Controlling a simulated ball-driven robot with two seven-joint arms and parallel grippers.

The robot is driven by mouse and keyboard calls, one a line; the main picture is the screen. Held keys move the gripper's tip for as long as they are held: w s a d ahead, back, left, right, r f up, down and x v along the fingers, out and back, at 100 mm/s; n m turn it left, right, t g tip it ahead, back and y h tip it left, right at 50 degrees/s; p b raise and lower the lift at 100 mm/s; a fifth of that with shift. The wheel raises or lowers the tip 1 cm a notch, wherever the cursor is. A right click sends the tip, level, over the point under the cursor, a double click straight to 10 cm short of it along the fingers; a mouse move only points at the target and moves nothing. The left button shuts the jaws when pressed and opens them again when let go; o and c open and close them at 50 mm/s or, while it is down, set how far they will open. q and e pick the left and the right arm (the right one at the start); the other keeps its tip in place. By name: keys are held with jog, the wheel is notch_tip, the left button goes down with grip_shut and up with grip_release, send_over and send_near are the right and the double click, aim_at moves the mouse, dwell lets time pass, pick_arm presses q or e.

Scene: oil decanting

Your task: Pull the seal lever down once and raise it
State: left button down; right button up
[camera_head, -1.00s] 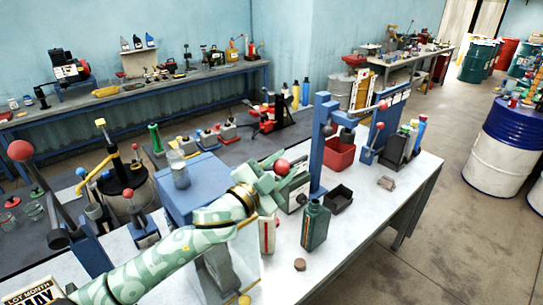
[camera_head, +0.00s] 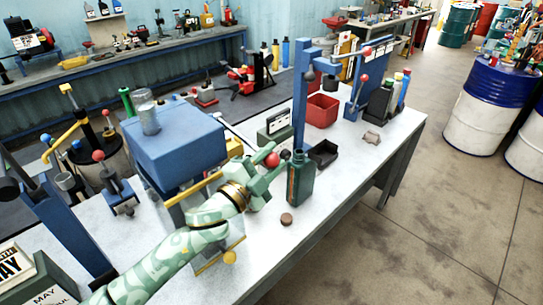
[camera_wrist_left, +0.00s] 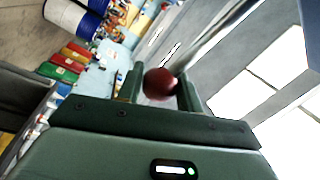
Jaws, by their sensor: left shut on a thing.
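The seal lever's red ball knob (camera_head: 272,160) sits between the fingers of my left gripper (camera_head: 268,171), which is shut on it over the white bench. In the left wrist view the red knob (camera_wrist_left: 159,84) lies between both fingers, with a pale metal rod (camera_wrist_left: 205,45) running away from it to the upper right. In the head view, a thin grey rod (camera_head: 232,130) slopes down toward the knob from beside the blue box-shaped station (camera_head: 175,145). Part of the lever is hidden behind my gripper. My right gripper is not in view.
A dark green bottle (camera_head: 300,182) stands close to the right of my gripper, with a brown cap (camera_head: 287,219) in front. A black tray (camera_head: 323,153), a red bin (camera_head: 322,110) and a blue post (camera_head: 300,95) stand farther back. The bench's front right is mostly clear.

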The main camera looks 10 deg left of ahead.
pick_arm(q)
jog(key=shift+f, duration=0.4)
jog(key=c, duration=1)
grip_release()
jog(key=shift+o, duration=0.2)
jog(key=shift+a+r, duration=0.1)
jog(key=shift+a, duration=0.05)
jog(key=shift+s, duration=0.1)
jog(key=b+v, duration=0.2)
jog(key=v, duration=1.4)
jog(key=shift+a, duration=0.15)
